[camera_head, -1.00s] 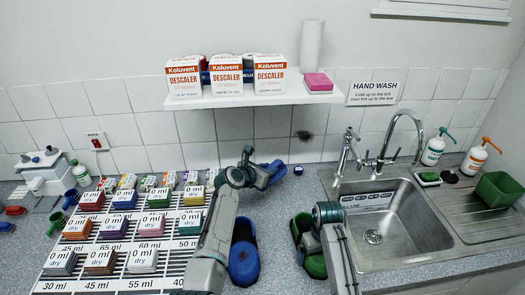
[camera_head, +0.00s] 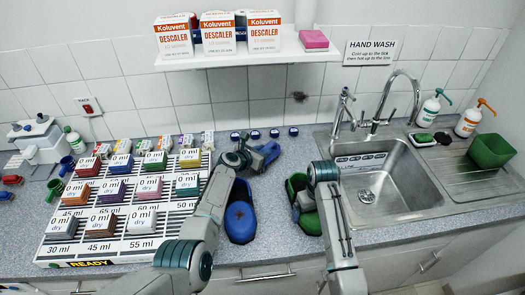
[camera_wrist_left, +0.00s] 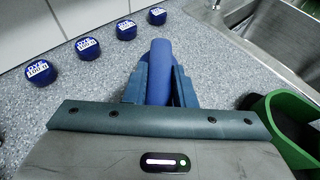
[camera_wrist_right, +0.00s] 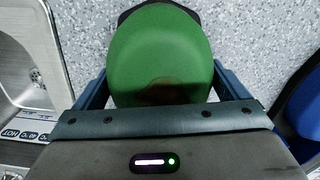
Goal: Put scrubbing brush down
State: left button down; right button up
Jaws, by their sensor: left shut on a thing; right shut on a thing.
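My left gripper (camera_head: 256,157) is at the back of the counter, shut on a smooth blue bar, which looks like the scrubbing brush (camera_wrist_left: 160,68). A dark brown patch shows on the vessel's green surface in the right wrist view.
Several blue dye pots (camera_wrist_left: 87,46) stand in a row along the wall behind my left gripper. A rack of labelled blocks (camera_head: 105,250) fills the counter's left. The sink (camera_head: 375,185) is at the right.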

pick_arm(q)
jog(key=shift+f, duration=0.1)
jog(key=c, duration=1.2)
grip_release()
jog(key=v, duration=1.2)
